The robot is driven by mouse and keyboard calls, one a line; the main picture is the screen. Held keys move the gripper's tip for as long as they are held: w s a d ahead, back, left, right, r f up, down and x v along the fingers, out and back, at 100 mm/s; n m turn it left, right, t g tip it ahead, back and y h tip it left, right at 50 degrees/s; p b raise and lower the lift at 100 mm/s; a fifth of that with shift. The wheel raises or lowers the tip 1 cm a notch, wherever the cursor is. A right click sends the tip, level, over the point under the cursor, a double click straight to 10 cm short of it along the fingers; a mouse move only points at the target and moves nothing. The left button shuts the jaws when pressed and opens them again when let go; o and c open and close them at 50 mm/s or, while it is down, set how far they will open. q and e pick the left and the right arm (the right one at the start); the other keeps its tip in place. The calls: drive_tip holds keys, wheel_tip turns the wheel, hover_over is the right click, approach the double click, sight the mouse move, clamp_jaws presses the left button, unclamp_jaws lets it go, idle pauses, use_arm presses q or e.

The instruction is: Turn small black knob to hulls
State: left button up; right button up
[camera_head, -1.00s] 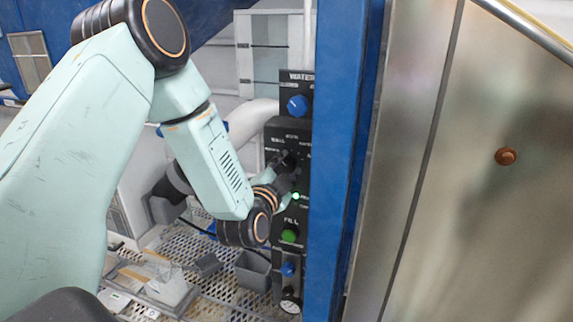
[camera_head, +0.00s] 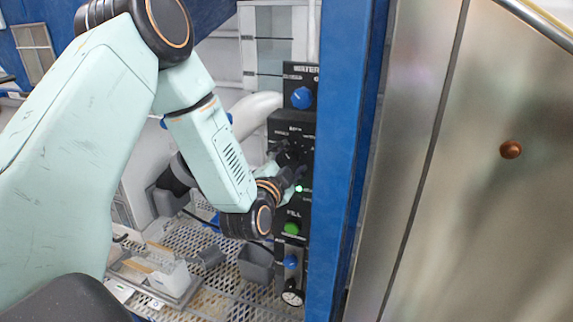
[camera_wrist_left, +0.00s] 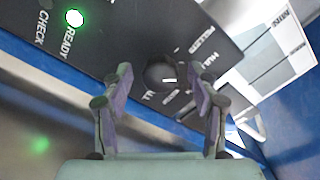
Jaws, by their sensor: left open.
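The small black knob (camera_wrist_left: 160,73) is on a dark control panel (camera_wrist_left: 110,30) in the left wrist view. A short white mark shows near the knob's lower right edge. A label reading HULLS (camera_wrist_left: 208,70) is to its right, and PELLETS is above that. My left gripper (camera_wrist_left: 161,82) is open, one finger on each side of the knob. I cannot tell whether either finger touches it. In the head view my left gripper (camera_head: 287,168) is at the panel's middle and largely hides the knob. My right gripper is not in view.
A green light (camera_wrist_left: 74,17) glows beside READY. Above my gripper is a blue knob (camera_head: 302,97); below it are a green button (camera_head: 292,228) and another blue knob (camera_head: 291,262). A blue post (camera_head: 340,150) stands close right of the panel. Grey bins are below.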

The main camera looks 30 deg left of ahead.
use_arm(q)
drive_tip(key=v, duration=1.2)
drive_tip(key=shift+a, duration=0.1)
drive_tip(key=shift+f, duration=0.1)
drive_tip(key=s+d+f+n+g+h, duration=0.1)
drive_tip(key=s+d+f+g+h, duration=0.15)
drive_tip(key=f, duration=0.45)
drive_tip(key=s+d+f+n+g+h, duration=0.1)
drive_tip(key=s+d+f+g, duration=0.25)
drive_tip(key=f, duration=0.45)
drive_tip(key=s+d+f+n+g+h, duration=0.1)
drive_tip(key=s+d+f+g, duration=0.2)
drive_tip(key=f, duration=0.4)
drive_tip(key=s+d+f+n+g, duration=0.1)
drive_tip(key=s+f+n+g, duration=0.3)
drive_tip(key=s, duration=0.6)
drive_tip(key=s+f+n+g, duration=0.1)
drive_tip(key=s+f+g, duration=0.4)
drive_tip(key=s, duration=0.5)
wheel_tip(320, 180, down, 22)
drive_tip(key=b, duration=2.2)
drive_tip(key=shift+w+t, duration=0.3)
drive_tip(key=shift+w, duration=0.1)
